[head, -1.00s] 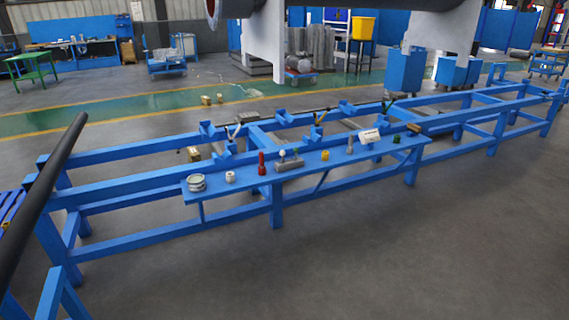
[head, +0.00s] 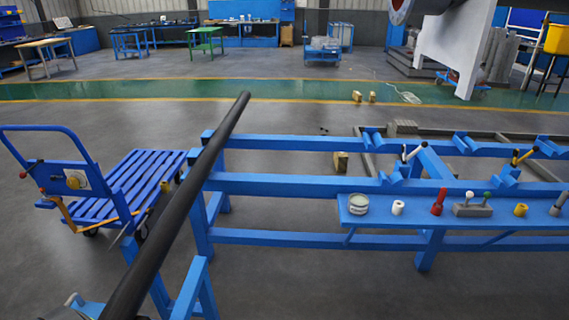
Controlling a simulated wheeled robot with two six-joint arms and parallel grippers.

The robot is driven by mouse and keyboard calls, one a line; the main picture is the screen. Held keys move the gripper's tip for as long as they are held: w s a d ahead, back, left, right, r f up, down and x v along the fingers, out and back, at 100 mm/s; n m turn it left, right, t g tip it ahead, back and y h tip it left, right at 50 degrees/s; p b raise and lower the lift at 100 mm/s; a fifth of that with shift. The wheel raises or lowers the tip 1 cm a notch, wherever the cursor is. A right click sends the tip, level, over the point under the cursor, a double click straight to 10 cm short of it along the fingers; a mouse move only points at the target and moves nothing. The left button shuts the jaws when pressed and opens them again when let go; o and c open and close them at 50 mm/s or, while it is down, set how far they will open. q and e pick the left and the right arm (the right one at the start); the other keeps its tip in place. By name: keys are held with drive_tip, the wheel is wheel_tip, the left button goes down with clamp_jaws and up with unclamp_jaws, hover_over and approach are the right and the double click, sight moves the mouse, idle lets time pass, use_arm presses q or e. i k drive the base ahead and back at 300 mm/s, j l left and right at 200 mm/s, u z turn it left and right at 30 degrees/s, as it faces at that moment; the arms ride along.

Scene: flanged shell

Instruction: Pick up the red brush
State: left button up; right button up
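A small red object (head: 438,203), which looks like the red brush, stands upright on the narrow blue shelf (head: 383,218) at the right of the head view. Its base is wide and its top narrow. It stands between a white roll-like piece (head: 398,208) and a grey block with knobs (head: 472,209). Neither of my grippers can be made out in the view.
A long black bar (head: 185,190) slopes over the blue frame's left end. A can (head: 358,204) and a yellow piece (head: 520,210) share the shelf. A blue slatted cart (head: 130,187) stands left. The floor before the shelf is clear.

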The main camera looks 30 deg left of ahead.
sight(441, 197)
drive_tip(key=l+u, duration=0.15)
drive_tip(key=u, duration=0.3)
drive_tip(key=l+u, duration=0.1)
drive_tip(key=u, duration=1.3)
drive_tip(key=j+u, duration=0.1)
drive_tip(key=u, duration=0.4)
drive_tip(key=i+u, duration=0.1)
drive_tip(key=u, duration=1.4)
drive_tip(key=k+j+z, duration=0.15)
drive_tip(key=z, duration=3.2)
drive_tip(key=i+j+z, duration=0.1)
drive_tip(key=j+z, duration=0.15)
drive_tip(key=z, duration=0.25)
drive_tip(key=i+l+u, duration=0.2)
drive_tip(key=i, duration=0.35)
drive_tip(key=i+l+u, duration=0.2)
drive_tip(key=i, duration=0.35)
drive_tip(key=i+l+u, duration=0.2)
drive_tip(key=i+l, duration=0.15)
drive_tip(key=i, duration=0.2)
